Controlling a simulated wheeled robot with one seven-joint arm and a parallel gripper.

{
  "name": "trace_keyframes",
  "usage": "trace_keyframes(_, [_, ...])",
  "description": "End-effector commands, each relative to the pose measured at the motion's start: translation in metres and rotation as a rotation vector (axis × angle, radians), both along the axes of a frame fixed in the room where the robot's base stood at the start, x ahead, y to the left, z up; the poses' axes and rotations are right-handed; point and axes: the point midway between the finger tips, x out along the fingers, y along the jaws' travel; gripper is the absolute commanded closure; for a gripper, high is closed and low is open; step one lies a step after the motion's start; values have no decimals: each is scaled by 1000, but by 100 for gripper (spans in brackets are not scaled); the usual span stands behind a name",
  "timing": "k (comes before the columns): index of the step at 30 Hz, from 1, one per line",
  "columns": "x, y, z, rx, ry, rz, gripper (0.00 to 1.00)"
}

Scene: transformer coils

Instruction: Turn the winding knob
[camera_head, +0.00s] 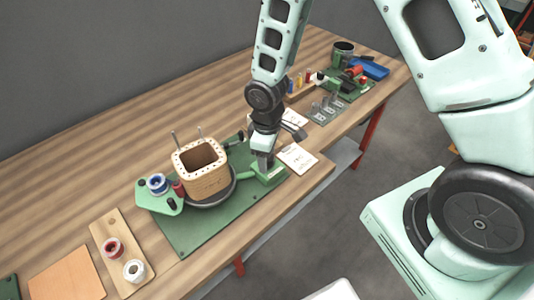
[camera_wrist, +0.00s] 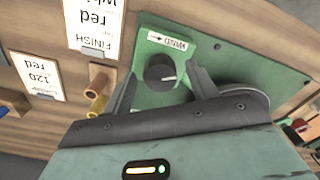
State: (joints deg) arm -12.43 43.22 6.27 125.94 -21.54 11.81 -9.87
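The winding knob (camera_wrist: 160,70) is dark and round with a pale pointer line, on a green panel under a white label (camera_wrist: 171,41) with an arrow that appears to read WIND. My gripper (camera_wrist: 163,84) is open, with one finger on each side of the knob in the wrist view. I cannot tell whether the fingers touch it. In the head view my gripper (camera_head: 265,160) points down over the right end of the green winder plate (camera_head: 195,238), and the knob is hidden there. A wooden coil former (camera_head: 207,184) with pins stands on the winder's round plate.
Instruction cards (camera_head: 297,157) lie right of my gripper. A wooden board (camera_head: 110,235) holds red and white spools. A green station with tools (camera_head: 352,75) is at the far right. The front table edge is close.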

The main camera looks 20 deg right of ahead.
Motion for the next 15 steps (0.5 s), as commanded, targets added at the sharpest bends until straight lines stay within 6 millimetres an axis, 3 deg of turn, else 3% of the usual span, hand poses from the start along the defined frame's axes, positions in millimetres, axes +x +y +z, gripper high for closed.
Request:
trace_keyframes(8, [1, 1, 8, 2, -3, -1, 42])
trace_keyframes(15, [2, 0, 50, 2, -6, -2, 42])
